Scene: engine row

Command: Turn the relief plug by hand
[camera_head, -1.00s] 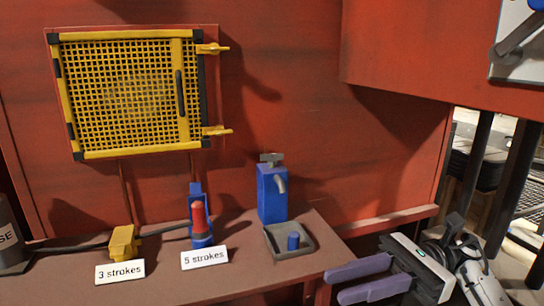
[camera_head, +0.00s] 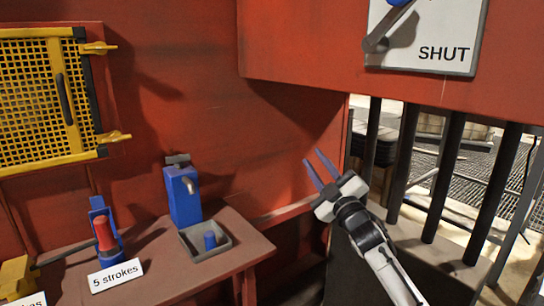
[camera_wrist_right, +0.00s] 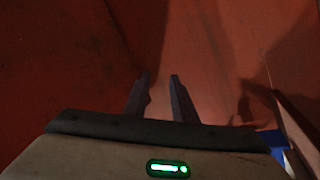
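I cannot tell for sure which part is the relief plug. A blue block (camera_head: 184,200) with a grey cross-piece (camera_head: 177,159) on top and a short grey spout (camera_head: 188,185) stands on the bench against the red wall. A grey tray (camera_head: 226,250) in front of it holds a small blue cylinder (camera_head: 210,240). My right gripper (camera_head: 313,156) is open and empty, in the air right of the block, its fingers pointing up and left. In the right wrist view its fingers (camera_wrist_right: 160,76) are apart with only red wall between them. My left gripper is out of view.
A red hand pump (camera_head: 104,233) with a "5 strokes" card (camera_head: 116,277) stands left on the bench (camera_head: 180,285). A yellow mesh door (camera_head: 35,100) is on the wall. A "SHUT" lever plate (camera_head: 425,35) hangs upper right, above dark bars (camera_head: 447,165).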

